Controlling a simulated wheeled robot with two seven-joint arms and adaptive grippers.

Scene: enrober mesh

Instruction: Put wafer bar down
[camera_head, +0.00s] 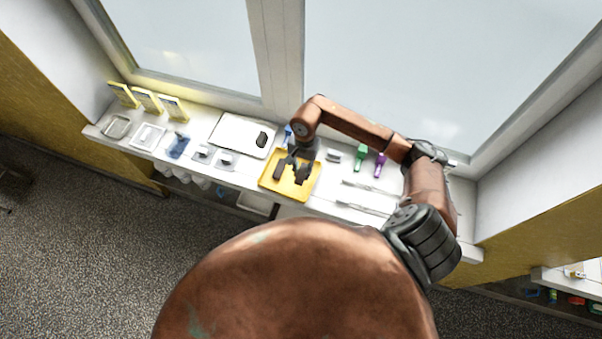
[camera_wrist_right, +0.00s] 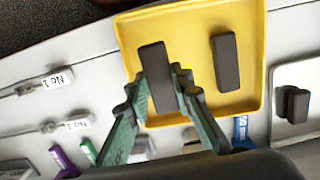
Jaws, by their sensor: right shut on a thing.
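My right gripper (camera_head: 298,175) is over the yellow tray (camera_head: 284,189), pointing down. In the wrist view the right gripper (camera_wrist_right: 160,90) is shut on a dark brown wafer bar (camera_wrist_right: 154,66), which sticks out beyond the fingertips above the left part of the yellow tray (camera_wrist_right: 193,28). I cannot tell whether this bar touches the tray. A second dark bar (camera_wrist_right: 226,62) lies on the tray, apart from the held one; in the head view this second bar (camera_head: 279,168) is left of the gripper. My left gripper is not in view.
A white tray (camera_head: 229,133) with another dark piece (camera_head: 262,139) lies left of the yellow tray. Green (camera_head: 360,155) and purple (camera_head: 380,163) tools and long labelled tools (camera_wrist_right: 48,83) lie on the other side. Yellow cards (camera_head: 147,101) stand near the window at far left.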

